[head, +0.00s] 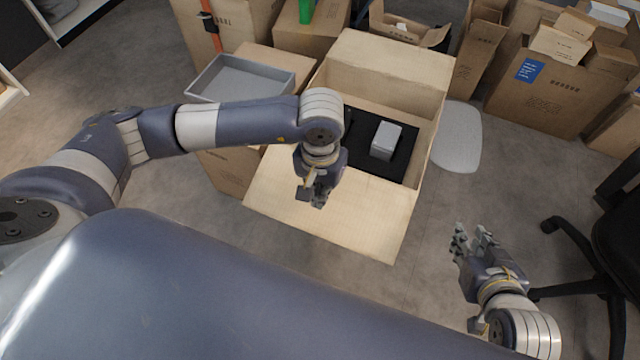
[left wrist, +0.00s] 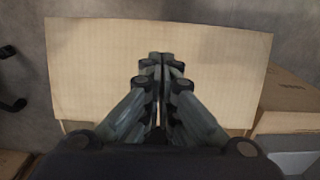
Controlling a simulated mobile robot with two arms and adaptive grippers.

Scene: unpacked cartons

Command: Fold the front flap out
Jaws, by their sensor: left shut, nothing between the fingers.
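The open carton (head: 425,105) stands in the middle of the head view, with a black insert (head: 350,125) and a small grey box (head: 385,141) inside. Its front flap (head: 350,222) is folded outward toward me and slopes down from the front edge. The flap (left wrist: 90,70) fills much of the left wrist view. My left gripper (head: 312,200) is shut and empty, over the flap's left part; whether it touches the flap I cannot tell. It also shows shut in the left wrist view (left wrist: 160,62). My right gripper (head: 472,235) is open and empty, right of the flap above the floor.
A grey tray (head: 240,80) sits on a carton left of the open one. Several cartons (head: 560,90) stand at the back and right. A black chair (head: 610,220) is at the right edge. Bare floor (head: 500,180) lies between carton and chair.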

